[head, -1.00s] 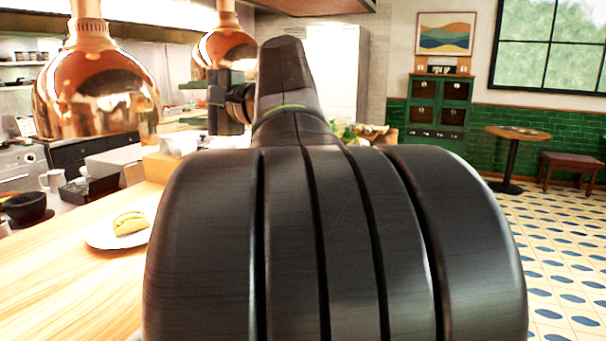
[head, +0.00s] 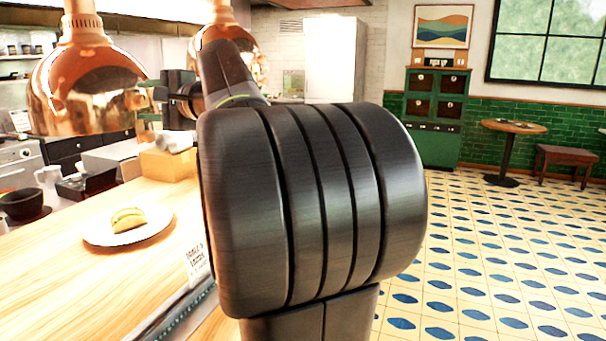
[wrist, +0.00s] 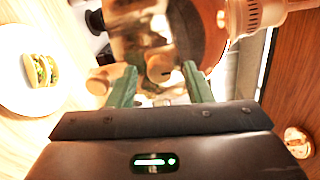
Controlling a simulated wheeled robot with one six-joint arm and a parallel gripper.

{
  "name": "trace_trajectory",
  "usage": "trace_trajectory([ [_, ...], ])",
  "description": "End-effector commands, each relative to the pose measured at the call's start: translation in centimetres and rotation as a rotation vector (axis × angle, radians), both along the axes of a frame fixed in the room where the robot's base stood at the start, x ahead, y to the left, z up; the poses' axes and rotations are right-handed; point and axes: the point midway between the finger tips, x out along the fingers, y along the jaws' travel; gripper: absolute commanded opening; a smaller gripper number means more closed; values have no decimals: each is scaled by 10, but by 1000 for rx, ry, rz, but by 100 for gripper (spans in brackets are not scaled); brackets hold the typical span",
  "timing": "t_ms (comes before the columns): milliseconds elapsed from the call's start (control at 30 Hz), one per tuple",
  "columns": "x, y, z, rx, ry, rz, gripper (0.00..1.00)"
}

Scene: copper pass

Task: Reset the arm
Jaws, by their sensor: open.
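My gripper (wrist: 158,77) shows in the wrist view with its two green fingers spread apart and nothing held between them. A copper heat lamp (wrist: 215,45) fills the space beyond the fingers. In the head view my arm crosses the middle, and its dark wrist end is up at the left, by the hanging copper lamps. The fingers are hard to make out there. Below and left of the arm, a white plate (head: 103,232) with a filled taco (head: 128,219) lies on the wooden counter (head: 60,290).
A cardboard box (head: 168,163), a dark tray (head: 87,184), a white mug (head: 47,176) and a dark bowl (head: 25,206) stand along the counter's back. A small sign (head: 195,262) is close to my arm. The tiled floor at right is open, before a round table (head: 514,127).

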Motion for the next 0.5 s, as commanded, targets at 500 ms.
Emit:
trace_trajectory([
  [500,-17,-44,1,0,-1,-5,46],
])
